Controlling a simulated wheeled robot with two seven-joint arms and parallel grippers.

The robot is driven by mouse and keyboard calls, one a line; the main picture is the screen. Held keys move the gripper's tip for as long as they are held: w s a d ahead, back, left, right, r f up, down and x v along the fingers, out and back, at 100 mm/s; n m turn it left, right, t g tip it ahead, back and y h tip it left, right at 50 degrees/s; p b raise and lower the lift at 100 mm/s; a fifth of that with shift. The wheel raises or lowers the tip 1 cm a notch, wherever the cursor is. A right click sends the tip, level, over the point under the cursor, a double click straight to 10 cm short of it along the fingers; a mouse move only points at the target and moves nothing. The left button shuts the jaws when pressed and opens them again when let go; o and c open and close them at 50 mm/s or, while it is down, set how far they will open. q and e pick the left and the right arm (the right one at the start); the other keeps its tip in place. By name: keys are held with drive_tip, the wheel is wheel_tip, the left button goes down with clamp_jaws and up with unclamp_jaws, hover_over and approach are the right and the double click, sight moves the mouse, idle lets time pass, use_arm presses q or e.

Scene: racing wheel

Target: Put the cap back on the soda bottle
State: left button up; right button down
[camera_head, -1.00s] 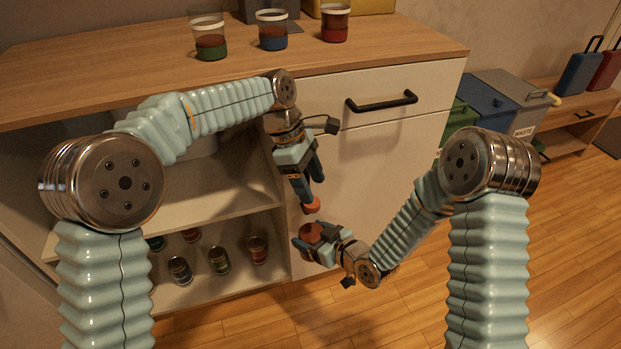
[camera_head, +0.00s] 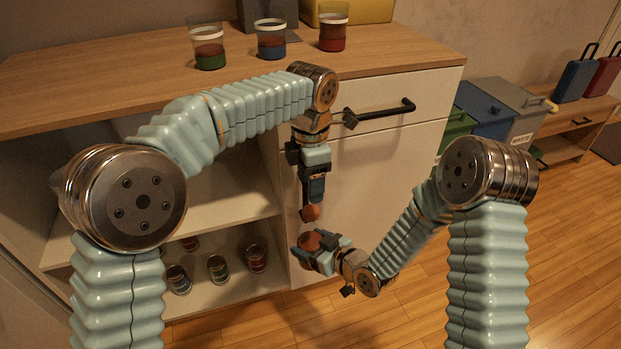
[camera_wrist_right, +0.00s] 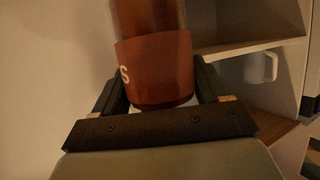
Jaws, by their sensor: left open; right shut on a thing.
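The soda bottle (camera_wrist_right: 155,60), brown with a red label, stands between the fingers of my right gripper (camera_wrist_right: 155,100) in the right wrist view; its top is out of that picture. In the head view the bottle (camera_head: 308,242) shows as a reddish-brown shape in my right gripper (camera_head: 312,252), which is shut on it. An orange-red piece, apparently the cap (camera_head: 310,212), is at the fingertips of my left gripper (camera_head: 312,198), just above the bottle. My left gripper is open and points down. I cannot tell whether the cap touches the bottle.
A white cabinet door and drawer with a black handle (camera_head: 380,113) are behind the grippers. Several jars (camera_head: 218,267) stand on the low shelf at left. Three cups (camera_head: 271,40) stand on the countertop (camera_head: 120,75). Waste bins (camera_head: 487,108) are at right. The floor at right is clear.

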sight(310, 210)
use_arm(q)
wheel_tip(310, 210, down, 8)
drive_tip(key=shift+r, duration=0.15)
idle(0.3)
